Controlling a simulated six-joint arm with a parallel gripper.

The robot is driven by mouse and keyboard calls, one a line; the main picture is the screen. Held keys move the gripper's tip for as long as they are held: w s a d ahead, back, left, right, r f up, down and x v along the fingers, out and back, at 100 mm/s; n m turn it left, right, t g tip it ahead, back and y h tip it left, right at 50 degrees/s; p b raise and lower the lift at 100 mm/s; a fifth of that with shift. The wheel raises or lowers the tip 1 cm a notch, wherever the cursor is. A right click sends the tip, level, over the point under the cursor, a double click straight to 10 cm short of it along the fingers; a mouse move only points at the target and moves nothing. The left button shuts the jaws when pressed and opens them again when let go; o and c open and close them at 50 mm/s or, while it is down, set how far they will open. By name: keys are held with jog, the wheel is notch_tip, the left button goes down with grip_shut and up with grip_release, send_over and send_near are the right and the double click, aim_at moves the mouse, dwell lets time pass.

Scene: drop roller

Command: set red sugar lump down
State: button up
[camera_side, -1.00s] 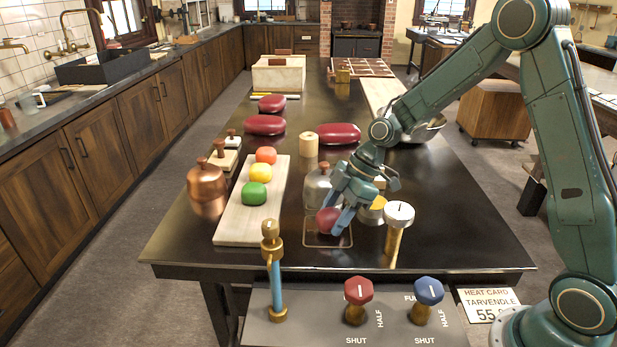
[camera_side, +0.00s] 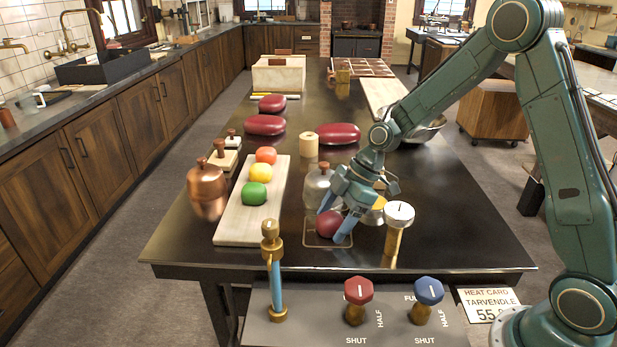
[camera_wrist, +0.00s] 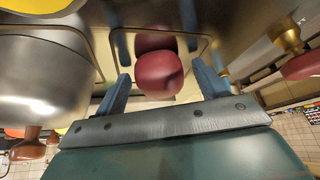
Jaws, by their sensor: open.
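The red sugar lump (camera_side: 328,223) rests inside the thin outlined square (camera_side: 312,241) near the front of the dark table in the side view. My gripper (camera_side: 334,226) is low over it, with its blue fingers apart on either side of the lump. In the wrist view the red lump (camera_wrist: 158,74) sits between my two open fingers (camera_wrist: 160,86), with a gap to each finger. Its reflection shows on the glossy surface beside it.
A pale board (camera_side: 237,226) with orange, yellow and green lumps lies to the left. A metal domed pot (camera_side: 317,188) stands close behind my gripper. A white-topped brass post (camera_side: 397,225) stands close at right. A copper pot (camera_side: 206,187) is at far left.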

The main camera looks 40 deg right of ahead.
jog(key=shift+r, duration=0.15)
jog(key=v, duration=1.2)
jog(key=shift+r, duration=0.1)
dwell(0.3)
jog(key=s+a+r+m+t+h, duration=0.1)
jog(key=s+a+r+m+h, duration=0.2)
jog(key=s+r+m, duration=0.6)
jog(key=s+d+m+t+h, duration=0.1)
jog(key=s+m, duration=0.3)
jog(key=s, duration=1)
jog(key=shift+s+f+t+h, duration=0.35)
jog(key=shift+t+h, duration=0.25)
jog(key=shift+h, duration=0.2)
